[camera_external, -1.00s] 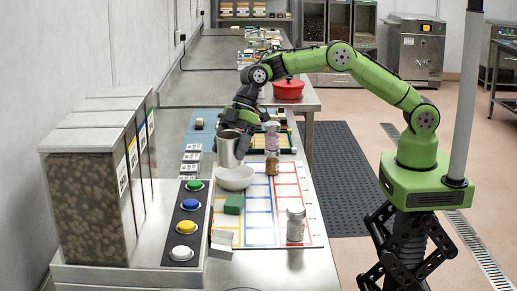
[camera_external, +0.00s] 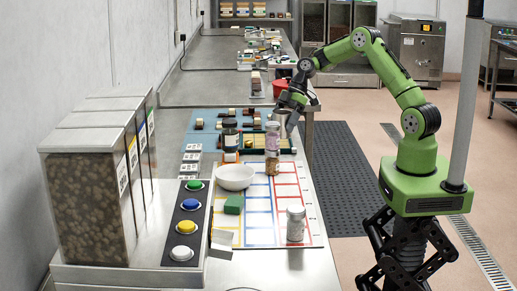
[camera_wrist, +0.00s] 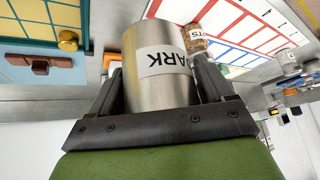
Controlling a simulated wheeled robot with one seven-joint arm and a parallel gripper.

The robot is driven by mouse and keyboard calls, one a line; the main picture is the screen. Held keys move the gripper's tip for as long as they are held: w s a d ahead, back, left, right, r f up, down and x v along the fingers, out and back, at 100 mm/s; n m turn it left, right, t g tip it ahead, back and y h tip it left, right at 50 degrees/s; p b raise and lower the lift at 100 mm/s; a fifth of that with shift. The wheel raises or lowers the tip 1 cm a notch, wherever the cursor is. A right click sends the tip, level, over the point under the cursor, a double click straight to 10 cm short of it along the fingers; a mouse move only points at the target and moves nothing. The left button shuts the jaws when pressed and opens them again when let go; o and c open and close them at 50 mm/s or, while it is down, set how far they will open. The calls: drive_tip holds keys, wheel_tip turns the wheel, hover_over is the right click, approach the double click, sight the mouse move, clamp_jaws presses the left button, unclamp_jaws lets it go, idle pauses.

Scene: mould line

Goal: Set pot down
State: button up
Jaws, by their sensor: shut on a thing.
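The pot is a plain steel cup-shaped vessel with a white label, partly readable as "ARK". In the wrist view the pot (camera_wrist: 158,68) fills the middle, with a finger on each side. My gripper (camera_wrist: 160,92) is shut on it. In the external view the pot (camera_external: 281,117) is at the right side of the bench, beyond the grid board, partly hidden by my gripper (camera_external: 292,104). I cannot tell whether its base touches the surface.
A white bowl (camera_external: 235,177), a green block (camera_external: 233,204) and jars, including a clear jar (camera_external: 295,223), stand on or near the grid board (camera_external: 260,232). A dark jar (camera_external: 230,134) stands behind the bowl. A red pot (camera_external: 279,88) is partly hidden behind my arm.

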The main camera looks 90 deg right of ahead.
wheel_tip(320, 180, down, 8)
drive_tip(key=shift+r, duration=0.1)
drive_tip(key=shift+f+b, duration=0.45)
drive_tip(key=shift+b, duration=0.15)
drive_tip(key=o, duration=1)
drive_tip(key=shift+o, duration=0.2)
drive_tip(key=w+a+r+p+v, duration=0.1)
drive_tip(key=p+v, duration=0.1)
drive_tip(key=v, duration=1.1)
drive_tip(key=s+a+r+m+g+h, duration=0.1)
drive_tip(key=a+r, duration=0.4)
drive_tip(key=a, duration=0.3)
drive_tip(key=s+a+r+m+g+h, duration=0.1)
drive_tip(key=a+r+h, duration=0.1)
drive_tip(key=a+r, duration=0.45)
drive_tip(key=s+a+m+t, duration=0.1)
drive_tip(key=s+a+m, duration=0.1)
drive_tip(key=s+a, duration=0.4)
drive_tip(key=s+a+m+t+h, duration=0.1)
drive_tip(key=s+a+m, duration=0.2)
drive_tip(key=s, duration=1)
drive_tip(key=a, duration=0.3)
drive_tip(key=shift+r, duration=0.35)
